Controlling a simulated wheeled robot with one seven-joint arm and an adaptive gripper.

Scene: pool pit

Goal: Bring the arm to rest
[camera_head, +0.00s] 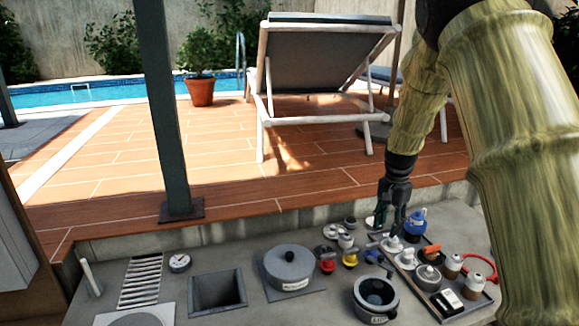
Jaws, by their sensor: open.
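My arm comes down from the upper right of the head view. My gripper (389,218) hangs at its end, pointing down, with its jaws open. It is above the back left part of a dark tray (468,312) on the grey ledge. A blue bottle-like item (416,222) stands just right of the gripper. Small white-capped items sit close below the fingers, and I cannot tell whether the fingers touch any of them.
A green post (166,110) rises at left. A lounger (327,60) stands on the deck behind.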

